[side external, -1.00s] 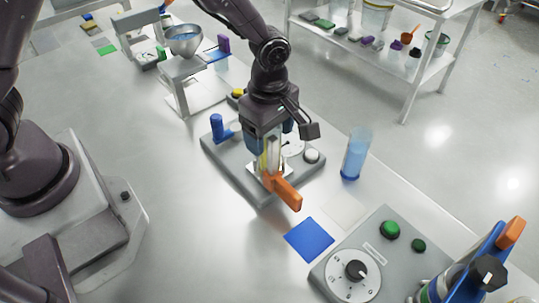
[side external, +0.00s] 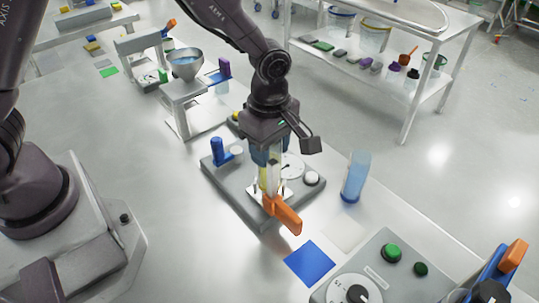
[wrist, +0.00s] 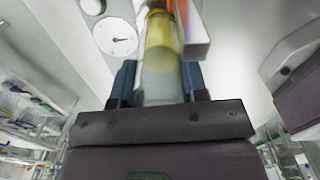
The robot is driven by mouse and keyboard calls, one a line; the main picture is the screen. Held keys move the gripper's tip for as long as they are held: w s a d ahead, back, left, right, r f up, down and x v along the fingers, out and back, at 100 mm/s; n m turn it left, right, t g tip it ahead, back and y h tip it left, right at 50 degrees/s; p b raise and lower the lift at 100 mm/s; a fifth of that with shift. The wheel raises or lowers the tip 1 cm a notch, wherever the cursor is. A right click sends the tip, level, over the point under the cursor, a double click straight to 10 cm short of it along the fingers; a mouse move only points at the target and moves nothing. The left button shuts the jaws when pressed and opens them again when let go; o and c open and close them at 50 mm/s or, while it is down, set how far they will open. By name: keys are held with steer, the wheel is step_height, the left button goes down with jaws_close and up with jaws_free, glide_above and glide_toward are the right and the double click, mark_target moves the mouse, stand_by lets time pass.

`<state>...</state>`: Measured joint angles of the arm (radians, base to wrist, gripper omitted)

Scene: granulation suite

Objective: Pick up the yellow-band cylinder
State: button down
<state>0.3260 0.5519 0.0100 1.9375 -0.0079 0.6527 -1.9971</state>
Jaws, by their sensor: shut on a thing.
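The yellow-band cylinder (side external: 265,184) is clear with a yellow section. It stands upright over the grey fixture base, just behind the orange lever (side external: 284,215). My gripper (side external: 267,160) is above it, pointing down, with its blue-grey fingers shut on the cylinder's upper part. In the wrist view the cylinder (wrist: 160,55) is between the two fingers of my gripper (wrist: 160,82), its yellow band beyond them. The orange lever partly hides its lower end, so I cannot tell whether it is clear of its seat.
The grey fixture base (side external: 235,195) carries a blue post (side external: 217,150), a dial and a white knob (side external: 312,178). A blue-tinted clear cylinder (side external: 355,178) stands to the right. A blue square (side external: 309,262) lies in front, near a control box (side external: 375,270). Bare table lies left.

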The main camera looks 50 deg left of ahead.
steer(key=s+a+r, duration=0.4)
steer(key=s+r, duration=0.9)
steer(key=r, duration=0.2)
steer(key=shift+s+a+r, duration=0.15)
steer(key=shift+a+r, duration=0.05)
steer(key=shift+r, duration=0.1)
steer(key=shift+r, duration=0.1)
stand_by(0.6)
